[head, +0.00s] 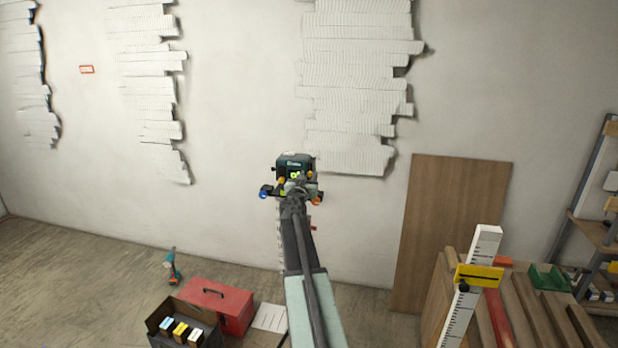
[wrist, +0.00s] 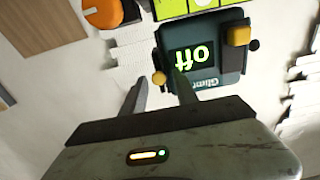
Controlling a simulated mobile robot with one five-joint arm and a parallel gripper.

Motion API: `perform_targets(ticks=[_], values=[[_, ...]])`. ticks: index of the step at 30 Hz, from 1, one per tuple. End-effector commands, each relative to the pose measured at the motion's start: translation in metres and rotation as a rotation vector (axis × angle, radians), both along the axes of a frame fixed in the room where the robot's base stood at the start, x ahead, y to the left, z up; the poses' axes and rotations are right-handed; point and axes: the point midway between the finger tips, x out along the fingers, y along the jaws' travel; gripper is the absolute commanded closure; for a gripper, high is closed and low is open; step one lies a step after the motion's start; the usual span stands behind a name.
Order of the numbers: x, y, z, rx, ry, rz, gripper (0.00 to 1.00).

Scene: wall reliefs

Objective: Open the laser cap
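The laser (head: 295,160) is a dark teal device against the wall in the head view, with a blue knob (head: 264,191) at its left and an orange knob (head: 316,201) at its right. In the wrist view the laser (wrist: 207,75) appears upside down, and its display reads "off". A small yellow knob (wrist: 158,77) shows between my fingertips. A larger yellow block (wrist: 238,36) and the orange knob (wrist: 103,12) also show. My gripper (wrist: 158,83) is open, fingers apart; contact cannot be told. I cannot tell which part is the cap.
White layered reliefs (head: 355,80) hang on the wall. A wooden board (head: 455,220) leans at the right, beside a slatted wooden bench (head: 520,310) and a ruler post (head: 470,285). A red toolbox (head: 225,308), a dark crate (head: 160,322) and a drill (head: 172,268) are on the floor.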

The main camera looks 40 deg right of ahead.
Motion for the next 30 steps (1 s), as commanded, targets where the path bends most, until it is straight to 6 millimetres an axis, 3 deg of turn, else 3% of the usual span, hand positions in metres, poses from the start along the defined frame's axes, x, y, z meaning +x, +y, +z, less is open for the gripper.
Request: perform_targets(ticks=[1,3,30], values=[[0.0,0.0001,0.0,0.0,0.0,0.0,0.82],[0.0001,0.0003,0.0,0.0,0.0,0.001,1.0],[0.0024,0.0023,0.0001,0.0,0.0,0.006,1.0]])
